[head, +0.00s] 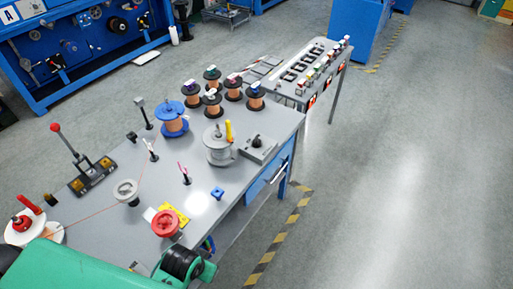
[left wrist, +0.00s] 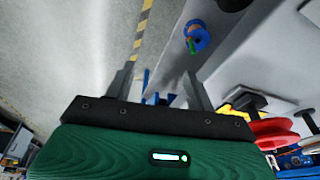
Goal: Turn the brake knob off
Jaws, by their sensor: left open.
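A small grey box with a black knob (head: 257,146) sits near the right edge of the grey workbench (head: 205,195); it may be the brake knob, but I cannot read its position. A red knob (head: 22,223) on a white disc stands at the bench's left end. My left gripper (left wrist: 158,85) is open, with its two fingers apart and nothing held between them. In the head view my green left arm covers the bottom left, and the fingers cannot be made out there. My right gripper is not in view.
A red pulley (head: 165,223) stands near my arm, and it also shows at the right in the left wrist view (left wrist: 275,132). A grey spool (head: 218,147), blue spool (head: 172,120) and several copper spools stand farther back. Open floor (head: 400,190) lies right of the bench.

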